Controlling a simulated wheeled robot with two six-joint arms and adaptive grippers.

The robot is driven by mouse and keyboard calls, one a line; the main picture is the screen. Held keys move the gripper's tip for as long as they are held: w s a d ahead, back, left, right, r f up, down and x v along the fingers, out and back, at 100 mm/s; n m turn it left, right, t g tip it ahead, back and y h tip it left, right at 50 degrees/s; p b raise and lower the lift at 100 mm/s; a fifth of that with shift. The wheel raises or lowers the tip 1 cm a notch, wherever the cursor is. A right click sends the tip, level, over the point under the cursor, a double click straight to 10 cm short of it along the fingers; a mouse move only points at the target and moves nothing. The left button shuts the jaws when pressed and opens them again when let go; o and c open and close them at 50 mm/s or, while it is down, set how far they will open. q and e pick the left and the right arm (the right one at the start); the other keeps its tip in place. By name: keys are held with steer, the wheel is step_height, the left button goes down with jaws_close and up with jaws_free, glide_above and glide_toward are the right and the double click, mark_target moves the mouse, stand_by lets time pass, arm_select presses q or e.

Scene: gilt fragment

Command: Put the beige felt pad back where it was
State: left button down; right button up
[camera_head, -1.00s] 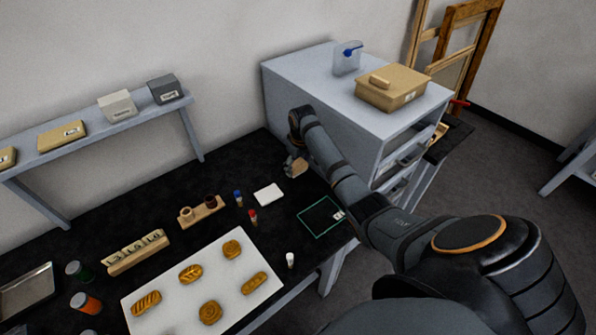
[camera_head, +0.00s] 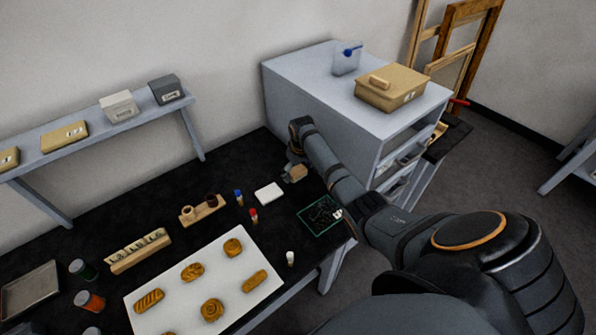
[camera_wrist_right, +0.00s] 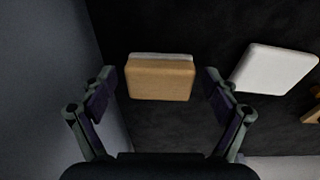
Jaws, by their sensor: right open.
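The beige felt pad (camera_wrist_right: 160,82) shows in the right wrist view as a tan block with a pale strip along its far edge. It lies between the two fingers of my right gripper (camera_wrist_right: 161,84), with a gap on each side. In the head view the beige pad (camera_head: 296,173) is at the back of the black table, beside the grey cabinet, partly hidden by my right gripper (camera_head: 291,169). My right gripper is open. I cannot tell whether the pad lies flat on the table. My left gripper is not in view.
A white pad (camera_head: 269,193) lies close by; it also shows in the right wrist view (camera_wrist_right: 273,69). A green outlined square (camera_head: 318,222) is near the table's right edge. The grey cabinet (camera_head: 310,75) stands close to my arm. Small bottles and a white board (camera_head: 180,310) with gilt pieces are in front.

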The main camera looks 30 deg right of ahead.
step_height(320, 180, up, 12)
steer(key=s+b, duration=0.1)
steer(key=shift+s+a, duration=0.15)
steer(key=shift+s, duration=0.2)
steer(key=shift+r, duration=0.1)
stand_by(0.4)
